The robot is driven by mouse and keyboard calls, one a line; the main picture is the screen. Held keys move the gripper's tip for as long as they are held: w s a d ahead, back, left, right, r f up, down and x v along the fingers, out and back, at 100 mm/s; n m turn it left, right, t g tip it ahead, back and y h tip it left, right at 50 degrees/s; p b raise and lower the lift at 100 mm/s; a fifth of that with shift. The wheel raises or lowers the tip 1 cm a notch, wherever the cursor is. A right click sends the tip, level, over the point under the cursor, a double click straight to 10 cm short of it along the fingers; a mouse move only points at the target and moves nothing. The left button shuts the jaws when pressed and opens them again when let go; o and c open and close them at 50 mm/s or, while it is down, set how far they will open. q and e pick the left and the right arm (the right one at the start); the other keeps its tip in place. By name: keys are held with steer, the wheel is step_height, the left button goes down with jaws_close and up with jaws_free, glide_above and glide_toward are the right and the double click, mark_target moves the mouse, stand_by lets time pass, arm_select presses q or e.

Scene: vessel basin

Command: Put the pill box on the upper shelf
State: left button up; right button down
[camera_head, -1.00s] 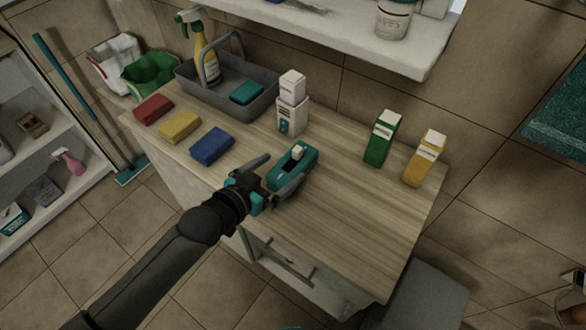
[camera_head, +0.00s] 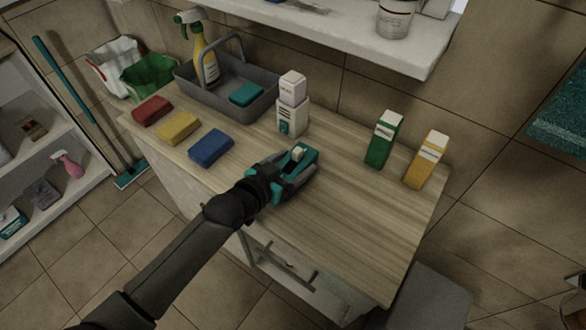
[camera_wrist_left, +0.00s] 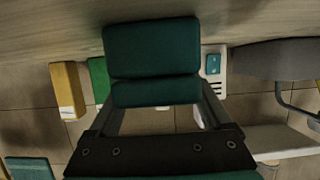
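The upper shelf (camera_head: 345,38) is on the wall above the back of the counter. My right gripper is not in view.
A white dispenser (camera_head: 292,118) stands just behind the pill box. A green carton (camera_head: 382,143) and a yellow carton (camera_head: 425,162) stand to the right. A grey caddy (camera_head: 250,108) and several sponges are left. A white tub (camera_head: 394,20) is on the shelf.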

arm_select(q)
steer(key=c, duration=1.1)
steer(key=shift+c, duration=0.7)
steer(key=shift+r, duration=0.15)
